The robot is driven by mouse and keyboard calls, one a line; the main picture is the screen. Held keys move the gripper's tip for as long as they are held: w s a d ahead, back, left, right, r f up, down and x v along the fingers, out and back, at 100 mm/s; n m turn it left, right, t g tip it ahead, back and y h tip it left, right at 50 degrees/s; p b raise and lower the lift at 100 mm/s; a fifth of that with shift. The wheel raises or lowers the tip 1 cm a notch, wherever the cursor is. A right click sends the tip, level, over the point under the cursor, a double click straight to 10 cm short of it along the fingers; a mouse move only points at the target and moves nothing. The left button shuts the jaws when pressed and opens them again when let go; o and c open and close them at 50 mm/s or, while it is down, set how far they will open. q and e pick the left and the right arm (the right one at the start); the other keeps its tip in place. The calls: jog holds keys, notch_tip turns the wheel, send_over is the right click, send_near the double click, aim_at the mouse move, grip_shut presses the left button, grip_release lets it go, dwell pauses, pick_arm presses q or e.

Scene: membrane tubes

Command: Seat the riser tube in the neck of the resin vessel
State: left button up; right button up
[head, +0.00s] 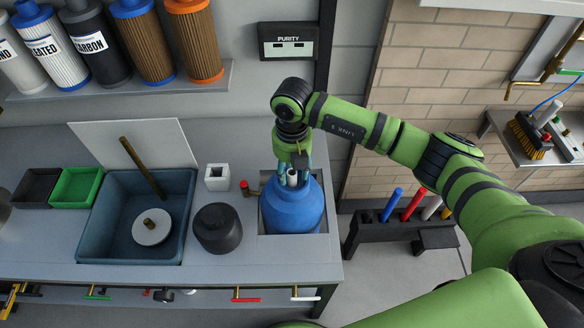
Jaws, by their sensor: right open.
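The blue resin vessel (291,207) stands upright in a square recess at the right end of the counter. A short length of the white riser tube (292,178) shows at the top of the vessel, roughly upright at the neck. My right gripper (293,167) is just above the vessel, pointing down, open, with its fingers on either side of the tube's top. The fingers partly cover the neck, so how deep the tube sits cannot be told. My left gripper is not in view.
A black rounded pot (218,230), a white square holder (217,176) and a red-capped valve (244,185) stand left of the vessel. A sink (98,245) holds a white disc with a brass rod. A rack (390,236) of coloured tubes stands right, beyond the counter.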

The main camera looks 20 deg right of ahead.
jog(key=shift+r+p, duration=0.45)
jog(key=shift+r, duration=0.3)
notch_tip(320, 180, up, 12)
jog(key=b, duration=0.4)
jog(key=shift+f+b, duration=0.2)
jog(key=shift+b, duration=0.15)
